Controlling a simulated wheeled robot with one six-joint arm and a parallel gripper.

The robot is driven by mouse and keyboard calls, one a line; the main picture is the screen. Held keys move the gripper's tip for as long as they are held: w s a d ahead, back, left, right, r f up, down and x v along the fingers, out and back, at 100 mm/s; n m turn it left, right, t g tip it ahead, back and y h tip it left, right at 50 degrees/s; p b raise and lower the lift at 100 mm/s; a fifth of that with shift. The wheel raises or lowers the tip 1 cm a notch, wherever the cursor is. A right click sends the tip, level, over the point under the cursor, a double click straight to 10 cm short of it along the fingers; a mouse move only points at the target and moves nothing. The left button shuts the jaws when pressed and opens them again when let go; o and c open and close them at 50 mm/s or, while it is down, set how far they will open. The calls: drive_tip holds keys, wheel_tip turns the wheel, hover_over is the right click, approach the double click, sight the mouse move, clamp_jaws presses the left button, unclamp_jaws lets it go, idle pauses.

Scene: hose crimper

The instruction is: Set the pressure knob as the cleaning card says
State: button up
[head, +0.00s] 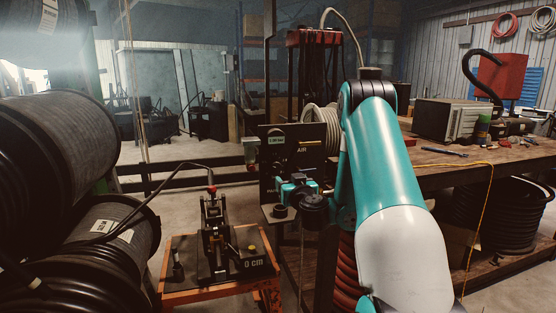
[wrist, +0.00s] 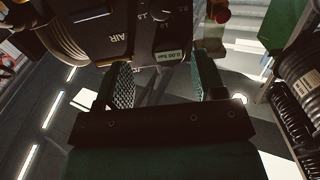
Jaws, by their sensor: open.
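The dark panel marked AIR (head: 310,150) stands behind my arm in the head view. It also shows upside down in the wrist view (wrist: 118,45), with a dark dial area bearing small numbers (wrist: 165,15) at the top edge. The pressure knob itself is not clearly made out there. In the head view my wrist partly covers the panel. I cannot make out a readable cleaning card.
A crimper (head: 214,235) stands on an orange cart (head: 190,290) with a 0 cm display. Large hose reels (head: 60,145) fill the left. A workbench (head: 450,165) with tools is at right. A red button (wrist: 217,13) is near the right finger.

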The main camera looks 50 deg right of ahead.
drive_tip(key=p, duration=1.1)
approach(277, 167)
drive_tip(key=x, duration=0.3)
drive_tip(key=p+x, duration=0.2)
drive_tip(key=p, duration=0.1)
drive_tip(key=p+x, duration=0.2)
drive_tip(key=shift+a+r, duration=0.1)
drive_tip(key=shift+r, duration=0.2)
drive_tip(key=shift+f+p+x, duration=0.2)
drive_tip(key=shift+p+x, duration=0.5)
drive_tip(key=shift+x, duration=0.25)
drive_tip(key=c, duration=0.9)
